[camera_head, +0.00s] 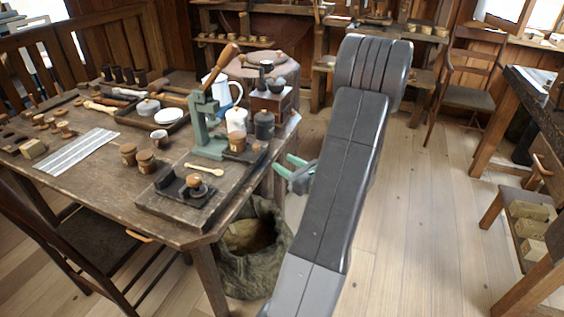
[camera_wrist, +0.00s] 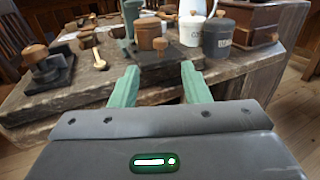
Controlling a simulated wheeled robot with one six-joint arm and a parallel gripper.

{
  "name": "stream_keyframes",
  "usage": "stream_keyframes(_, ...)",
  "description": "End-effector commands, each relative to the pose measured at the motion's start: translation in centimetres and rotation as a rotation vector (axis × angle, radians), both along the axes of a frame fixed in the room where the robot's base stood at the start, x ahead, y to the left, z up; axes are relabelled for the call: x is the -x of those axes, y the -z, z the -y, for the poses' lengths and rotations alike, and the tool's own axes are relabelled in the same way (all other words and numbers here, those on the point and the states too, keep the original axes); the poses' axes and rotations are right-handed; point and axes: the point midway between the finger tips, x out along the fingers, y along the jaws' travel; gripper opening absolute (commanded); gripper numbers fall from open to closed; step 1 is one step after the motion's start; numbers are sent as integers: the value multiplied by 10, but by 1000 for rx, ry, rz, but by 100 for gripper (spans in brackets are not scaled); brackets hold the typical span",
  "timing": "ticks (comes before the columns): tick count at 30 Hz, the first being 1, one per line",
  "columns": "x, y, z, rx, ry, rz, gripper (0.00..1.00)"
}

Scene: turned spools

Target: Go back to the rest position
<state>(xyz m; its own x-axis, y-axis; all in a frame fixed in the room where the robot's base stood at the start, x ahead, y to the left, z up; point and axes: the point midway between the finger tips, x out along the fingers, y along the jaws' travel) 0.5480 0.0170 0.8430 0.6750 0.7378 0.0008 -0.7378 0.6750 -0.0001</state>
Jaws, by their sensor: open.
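My gripper (camera_head: 297,171) is beside the right edge of the wooden table (camera_head: 100,190), at about tabletop height, with its green fingers pointing left toward the table. In the wrist view the two green fingers of my gripper (camera_wrist: 160,86) are apart, with nothing between them. Just beyond the fingertips stand a brown lidded canister (camera_wrist: 149,34), a dark grey canister (camera_wrist: 217,38) and a small turned wooden piece (camera_wrist: 160,46). They sit on the table, apart from the fingers. My arm hides part of the floor and back wall in the head view.
The table carries a green lever press (camera_head: 208,125), a blue-rimmed white jug (camera_head: 222,90), a wooden spoon (camera_head: 204,169) and several spools. A sack (camera_head: 250,265) stands under its corner. A chair (camera_head: 468,90) and shelves stand behind. The floor (camera_head: 430,210) right of my arm is clear.

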Motion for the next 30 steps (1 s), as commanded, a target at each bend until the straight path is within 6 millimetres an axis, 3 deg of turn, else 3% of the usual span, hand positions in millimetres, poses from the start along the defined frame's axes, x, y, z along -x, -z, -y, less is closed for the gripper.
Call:
stream_keyframes(8, -1, 0, -1, 0, 0, 0, 42)
stream_keyframes(14, -11, 0, -13, 1, -2, -1, 42)
stream_keyframes(30, -79, 0, -87, 0, -3, 0, 42)
